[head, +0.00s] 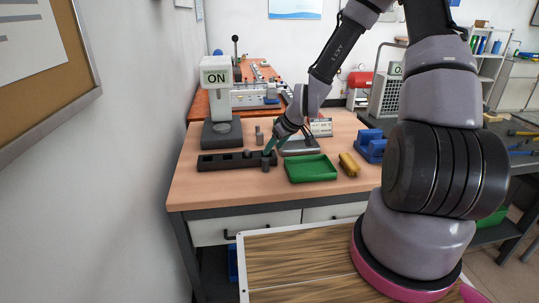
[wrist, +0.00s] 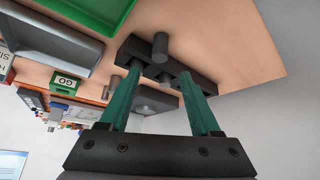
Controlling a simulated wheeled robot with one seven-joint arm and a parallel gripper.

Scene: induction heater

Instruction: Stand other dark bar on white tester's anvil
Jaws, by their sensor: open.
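A second short dark peg (wrist: 164,77) shows at the rack. My gripper (head: 268,150) is open and empty above the rack, its teal fingers (wrist: 161,88) apart.
A green tray (head: 312,169) lies right of the rack, with a grey plate (head: 300,146) behind it. A yellow-brown piece (head: 349,164) and a blue block (head: 371,145) are farther right. Small grey pieces (head: 259,136) stand behind the rack. The table's front left is clear.

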